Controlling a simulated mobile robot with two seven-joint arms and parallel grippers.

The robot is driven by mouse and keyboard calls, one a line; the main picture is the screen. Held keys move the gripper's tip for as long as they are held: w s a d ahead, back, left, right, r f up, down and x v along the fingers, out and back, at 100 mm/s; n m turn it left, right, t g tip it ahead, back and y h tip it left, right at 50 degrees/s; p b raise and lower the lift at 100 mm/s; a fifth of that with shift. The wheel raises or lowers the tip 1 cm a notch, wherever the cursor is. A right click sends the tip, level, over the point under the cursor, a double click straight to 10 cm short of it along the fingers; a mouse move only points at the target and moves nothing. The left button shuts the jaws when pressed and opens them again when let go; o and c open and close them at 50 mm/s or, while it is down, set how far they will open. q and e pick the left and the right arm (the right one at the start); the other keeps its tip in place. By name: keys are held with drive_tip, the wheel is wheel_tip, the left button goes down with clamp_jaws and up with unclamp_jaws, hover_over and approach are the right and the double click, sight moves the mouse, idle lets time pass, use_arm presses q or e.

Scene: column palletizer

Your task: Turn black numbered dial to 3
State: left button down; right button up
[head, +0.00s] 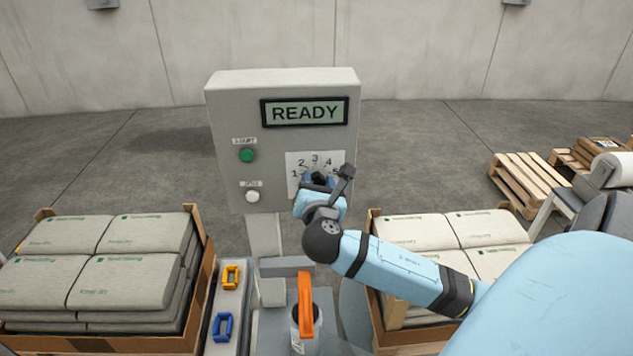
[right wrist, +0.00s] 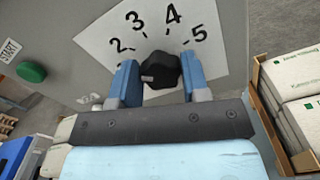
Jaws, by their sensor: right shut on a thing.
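The black dial (right wrist: 162,70) sits on a white card (right wrist: 222,55) with printed numbers; 2, 3, 4 and 5 read clearly in the right wrist view. A small pale mark shows on the dial's left side, facing away from the 3, toward the lower left. My right gripper (right wrist: 158,78) is shut on the dial, one blue finger on each side. In the head view my right gripper (head: 318,182) reaches the grey control box (head: 230,120) and mostly covers the dial. My left gripper is not in view.
The box has a READY display (head: 304,112), a green START button (head: 247,156) and a white button (head: 252,196). Stacked sacks (head: 125,282) stand at left, and more sacks (head: 430,230) at right. An orange handle (head: 306,305) stands in front. Wooden pallets (head: 525,185) lie at far right.

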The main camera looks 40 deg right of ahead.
drive_tip(key=m, duration=0.3)
drive_tip(key=shift+f, duration=0.1)
drive_tip(key=m, duration=0.2)
drive_tip(key=shift+m, duration=0.4)
drive_tip(key=m+b, duration=0.1)
drive_tip(key=m, duration=0.4)
drive_tip(key=shift+s+f+b, duration=0.1)
drive_tip(key=shift+b, duration=0.25)
drive_tip(key=shift+d+m, duration=0.1)
drive_tip(key=shift+m, duration=0.2)
drive_tip(key=o, duration=0.9)
drive_tip(key=b+v, duration=0.2)
drive_tip(key=v, duration=1.2)
